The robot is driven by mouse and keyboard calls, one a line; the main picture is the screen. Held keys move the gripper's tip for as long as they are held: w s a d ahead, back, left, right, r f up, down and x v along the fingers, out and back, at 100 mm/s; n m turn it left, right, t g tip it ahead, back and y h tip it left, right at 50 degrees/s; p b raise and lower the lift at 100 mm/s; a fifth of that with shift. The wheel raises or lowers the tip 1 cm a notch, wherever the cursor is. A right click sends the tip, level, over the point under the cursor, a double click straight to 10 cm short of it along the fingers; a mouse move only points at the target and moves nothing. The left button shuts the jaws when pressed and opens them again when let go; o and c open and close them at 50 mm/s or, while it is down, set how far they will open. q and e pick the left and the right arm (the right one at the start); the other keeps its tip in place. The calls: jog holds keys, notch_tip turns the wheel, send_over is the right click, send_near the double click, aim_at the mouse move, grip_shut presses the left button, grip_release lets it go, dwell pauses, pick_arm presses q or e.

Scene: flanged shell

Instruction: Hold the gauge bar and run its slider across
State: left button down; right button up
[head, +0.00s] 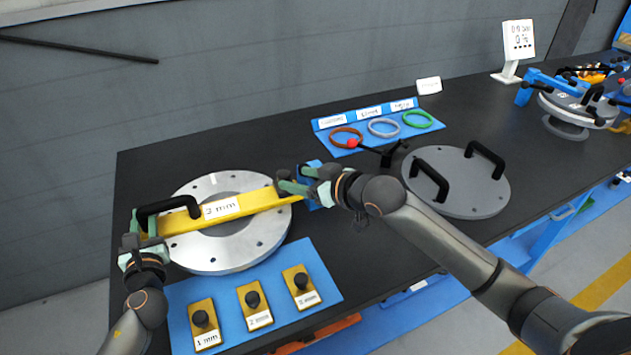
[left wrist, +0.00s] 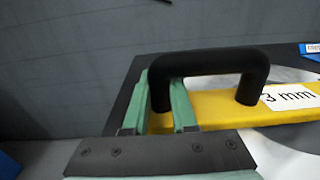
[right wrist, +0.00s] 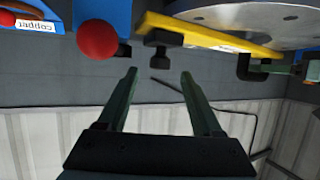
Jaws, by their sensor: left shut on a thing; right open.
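The yellow gauge bar (head: 262,199), labelled "3 mm", lies across the silver flanged ring (head: 213,259). Its black handle (head: 170,206) stands at its left end. My left gripper (head: 149,226) is shut on that handle; the left wrist view shows its green fingers around one handle leg (left wrist: 160,98). My right gripper (head: 290,184) is open and empty at the bar's right end. In the right wrist view a black knob (right wrist: 160,40) by the bar's end (right wrist: 190,32) lies just beyond the open fingers (right wrist: 160,75). I cannot tell for sure whether this knob is the slider.
A blue mat (head: 237,283) in front carries yellow blocks with black knobs. A blue tray (head: 340,126) at the back holds coloured rings. A red-knobbed black lever (head: 353,143) is close to my right gripper. A grey lid (head: 468,195) with two handles lies right.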

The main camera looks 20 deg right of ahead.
jog(key=v, duration=0.6)
pick_arm(q)
jog(key=c, duration=0.6)
grip_release()
jog(key=shift+c, duration=0.2)
jog(key=shift+s, duration=0.1)
